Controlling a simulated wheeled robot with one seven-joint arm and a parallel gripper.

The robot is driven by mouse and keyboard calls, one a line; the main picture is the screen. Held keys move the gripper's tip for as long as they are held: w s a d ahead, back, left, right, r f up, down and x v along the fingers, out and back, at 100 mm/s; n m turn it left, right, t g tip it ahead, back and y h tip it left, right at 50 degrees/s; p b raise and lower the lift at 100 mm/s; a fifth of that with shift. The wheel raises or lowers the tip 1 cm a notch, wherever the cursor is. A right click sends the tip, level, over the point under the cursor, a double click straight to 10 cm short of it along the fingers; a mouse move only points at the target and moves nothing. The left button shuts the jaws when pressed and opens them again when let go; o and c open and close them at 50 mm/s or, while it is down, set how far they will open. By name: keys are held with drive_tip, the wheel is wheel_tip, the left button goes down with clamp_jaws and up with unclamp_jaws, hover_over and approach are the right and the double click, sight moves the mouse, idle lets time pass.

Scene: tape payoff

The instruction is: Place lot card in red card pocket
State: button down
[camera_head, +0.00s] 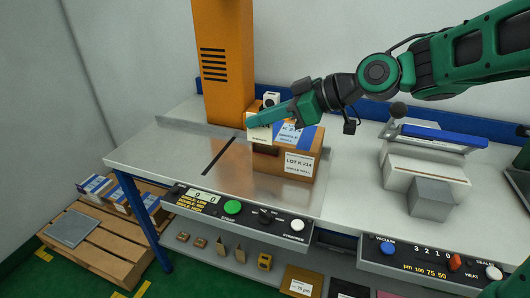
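My gripper (256,119) reaches in from the upper right, above the left side of a brown cardboard box (265,165). A small white card (261,134) with dark print hangs at its green fingertips, and the fingers look shut on it. The card is in front of the box's upper left part, apart from the table; I cannot tell whether it touches the box. The box has blue tape on top and a white label (299,165) reading "LOT K 214". I cannot make out a red card pocket in this view.
The box stands on a strapping table with an orange column (224,60) behind. A sealing machine with a grey block (431,198) stands right. Control panels line the front edge. Several small items and pouches (301,281) lie on the lower shelf. A pallet (95,240) stands left.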

sight(288, 150)
drive_tip(key=shift+a, duration=0.3)
drive_tip(key=shift+w+f, duration=0.1)
drive_tip(key=shift+w+d+f, duration=0.35)
drive_tip(key=shift+w+f, duration=1.45)
drive_tip(key=shift+w+d+f, duration=0.35)
drive_tip(key=shift+w+f, duration=1.45)
drive_tip(key=shift+w, duration=0.05)
drive_tip(key=shift+w+d+f, duration=0.35)
drive_tip(key=shift+w+f, duration=1.45)
drive_tip(key=c, duration=2)
unclamp_jaws()
drive_tip(key=shift+f, duration=0.1)
drive_tip(key=shift+c, duration=0.2)
